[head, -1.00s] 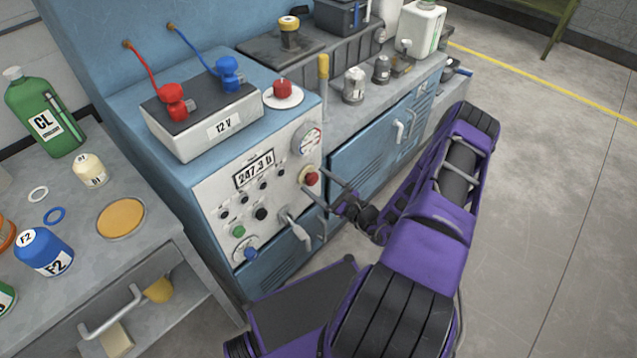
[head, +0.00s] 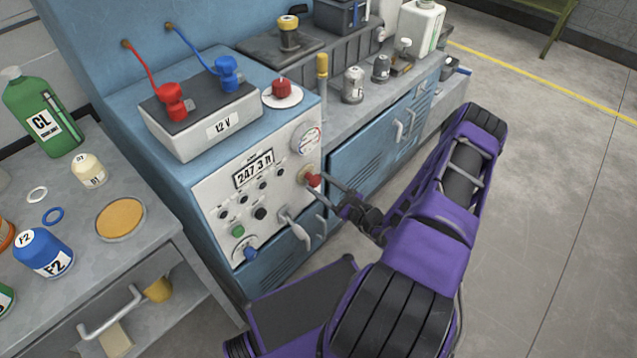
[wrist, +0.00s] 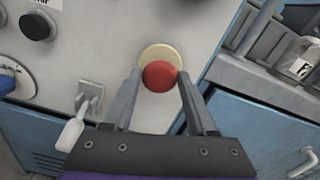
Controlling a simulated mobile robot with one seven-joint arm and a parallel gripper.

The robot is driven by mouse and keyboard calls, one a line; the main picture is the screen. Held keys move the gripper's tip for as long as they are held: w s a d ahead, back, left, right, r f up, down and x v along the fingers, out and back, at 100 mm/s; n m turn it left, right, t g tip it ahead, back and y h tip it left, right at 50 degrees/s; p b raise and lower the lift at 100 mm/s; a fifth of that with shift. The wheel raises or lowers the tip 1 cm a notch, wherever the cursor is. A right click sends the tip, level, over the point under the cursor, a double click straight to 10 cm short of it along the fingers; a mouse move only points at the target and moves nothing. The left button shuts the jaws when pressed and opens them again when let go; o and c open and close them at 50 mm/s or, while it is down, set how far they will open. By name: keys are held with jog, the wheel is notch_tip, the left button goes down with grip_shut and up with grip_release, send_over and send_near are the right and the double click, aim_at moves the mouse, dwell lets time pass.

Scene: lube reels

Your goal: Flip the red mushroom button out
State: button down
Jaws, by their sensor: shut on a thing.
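The red mushroom button (head: 313,181) is on the right part of the front panel (head: 212,198) of the blue cabinet, below the round gauge. In the wrist view the red button (wrist: 160,75) sits in front of a pale yellow round collar (wrist: 160,54). My gripper (head: 325,184) reaches the button from the right. In the wrist view the fingers of my gripper (wrist: 159,76) lie on the left and right sides of the red cap and are shut on it. The button's stem is hidden behind the cap.
A lever handle (head: 296,230) sticks out below and left of the button, also showing in the wrist view (wrist: 72,128). Small black knobs, a green button (head: 238,231) and a blue knob (head: 251,253) are on the same panel. The floor at right is clear.

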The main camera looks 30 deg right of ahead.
jog(key=shift+c, duration=1)
grip_release()
jog(key=shift+s+d, duration=0.1)
jog(key=shift+s, duration=0.15)
jog(key=v, duration=1.7)
jog(key=shift+s, duration=0.2)
